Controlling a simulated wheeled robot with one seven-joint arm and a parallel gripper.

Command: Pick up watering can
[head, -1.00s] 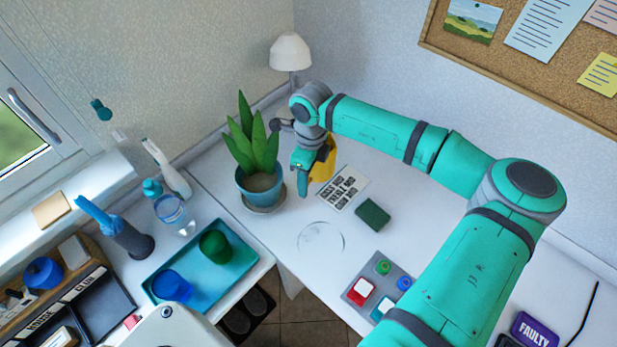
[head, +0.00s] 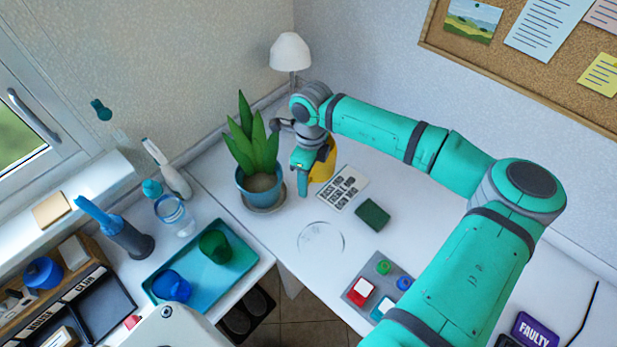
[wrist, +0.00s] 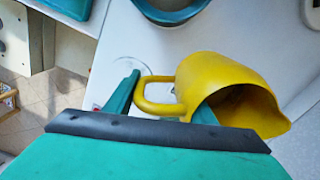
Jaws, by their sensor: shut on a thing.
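The yellow watering can (head: 327,168) stands on the white desk beside the potted plant, mostly hidden behind my gripper (head: 303,180) in the head view. In the wrist view the watering can (wrist: 228,84) shows its wide open mouth to the right and its loop handle to the left. My gripper (wrist: 165,100) has one teal finger to the left of the handle and the other partly hidden by the can's body. It is shut on the watering can at the handle side. I cannot tell whether the can is clear of the desk.
The plant in a teal pot (head: 262,188) stands close to the left of my gripper. A white lamp (head: 290,55) is behind. A printed card (head: 342,188), a dark green block (head: 373,215) and a clear round disc (head: 321,239) lie in front. A button panel (head: 378,285) sits nearer.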

